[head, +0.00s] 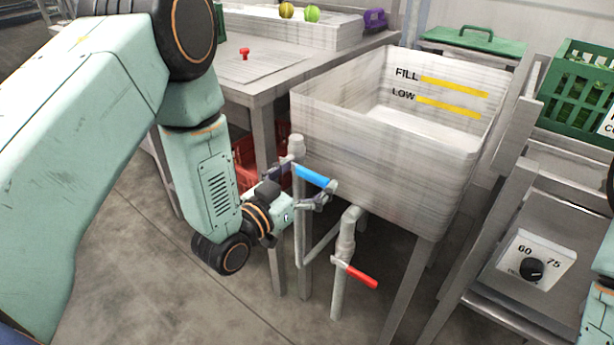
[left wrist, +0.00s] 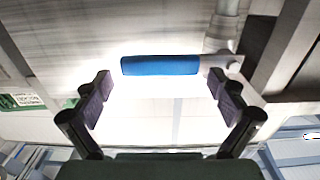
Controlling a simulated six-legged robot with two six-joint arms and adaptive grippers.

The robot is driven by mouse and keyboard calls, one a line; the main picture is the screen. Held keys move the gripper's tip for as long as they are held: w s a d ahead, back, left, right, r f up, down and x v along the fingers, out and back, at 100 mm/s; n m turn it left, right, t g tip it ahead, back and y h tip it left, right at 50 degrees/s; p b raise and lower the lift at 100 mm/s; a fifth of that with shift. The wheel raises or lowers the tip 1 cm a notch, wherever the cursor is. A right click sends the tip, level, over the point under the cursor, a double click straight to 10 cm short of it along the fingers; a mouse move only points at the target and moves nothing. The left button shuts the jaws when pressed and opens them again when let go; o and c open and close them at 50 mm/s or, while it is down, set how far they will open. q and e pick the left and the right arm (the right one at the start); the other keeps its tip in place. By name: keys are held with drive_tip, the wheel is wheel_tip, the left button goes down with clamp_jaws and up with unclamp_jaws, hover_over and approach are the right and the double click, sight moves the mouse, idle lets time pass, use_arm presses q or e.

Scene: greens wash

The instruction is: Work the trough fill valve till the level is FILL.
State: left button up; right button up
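The white trough (head: 385,155) has two yellow marks on its inner back wall, FILL (head: 453,87) above LOW (head: 447,108). The inside looks pale and I cannot make out a water surface. A blue valve handle (head: 312,176) sits on the grey pipe at the trough's near left corner. My left gripper (head: 301,187) is at this handle, with its fingers apart. In the left wrist view the blue handle (left wrist: 160,65) lies crosswise just beyond the open fingertips (left wrist: 160,84), not clasped. My right gripper does not show.
A red valve handle (head: 361,276) is on a lower pipe to the right. A red crate (head: 258,160) stands behind my left gripper. A dial panel (head: 535,262) and a green crate (head: 580,95) are at the right. A bench (head: 255,75) stands behind.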

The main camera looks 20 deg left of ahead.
use_arm(q)
drive_tip(key=shift+r, duration=0.2)
drive_tip(key=c, duration=1.5)
